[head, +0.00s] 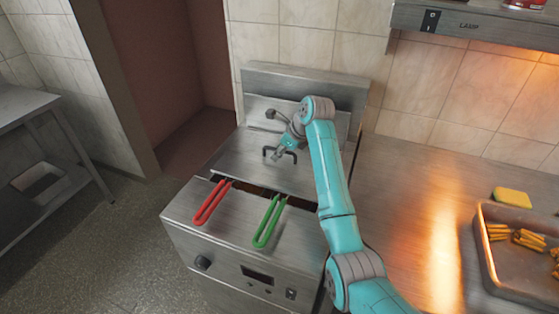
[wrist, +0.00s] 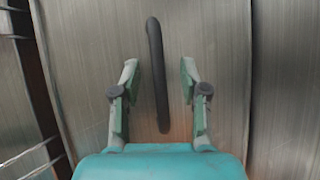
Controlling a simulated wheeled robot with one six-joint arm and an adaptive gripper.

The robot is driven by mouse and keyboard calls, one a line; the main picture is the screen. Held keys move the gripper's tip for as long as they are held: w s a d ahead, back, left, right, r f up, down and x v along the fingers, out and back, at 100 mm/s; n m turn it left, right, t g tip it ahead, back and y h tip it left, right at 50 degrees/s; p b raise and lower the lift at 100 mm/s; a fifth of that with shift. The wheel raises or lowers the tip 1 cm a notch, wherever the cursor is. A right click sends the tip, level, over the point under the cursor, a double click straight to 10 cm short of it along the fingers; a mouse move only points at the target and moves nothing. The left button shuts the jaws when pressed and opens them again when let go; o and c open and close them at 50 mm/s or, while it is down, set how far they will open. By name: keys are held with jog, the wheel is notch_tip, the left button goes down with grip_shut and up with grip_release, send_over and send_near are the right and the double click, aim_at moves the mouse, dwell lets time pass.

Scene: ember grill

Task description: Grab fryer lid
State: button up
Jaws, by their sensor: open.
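The fryer lid (head: 240,160) is a flat steel plate over the back part of the fryer, with a dark bar handle (head: 267,152) on top. In the wrist view the lid (wrist: 225,60) fills the middle, and the black handle (wrist: 156,70) runs upright down the picture. My gripper (wrist: 158,75) is open, with one finger on each side of the handle and a gap to both. In the head view my gripper (head: 279,155) is over the lid at the handle, partly hidden by my arm. I cannot tell how far above the lid the fingertips are.
A red basket handle (head: 212,203) and a green basket handle (head: 269,222) stick out at the fryer's front. A steel counter (head: 400,210) on the right bears a yellow sponge (head: 512,197) and a tray (head: 500,282) of fries. A lamp hood (head: 470,27) hangs at upper right.

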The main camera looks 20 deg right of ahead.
grip_shut()
jog(key=shift+w+r, duration=0.1)
dwell(0.5)
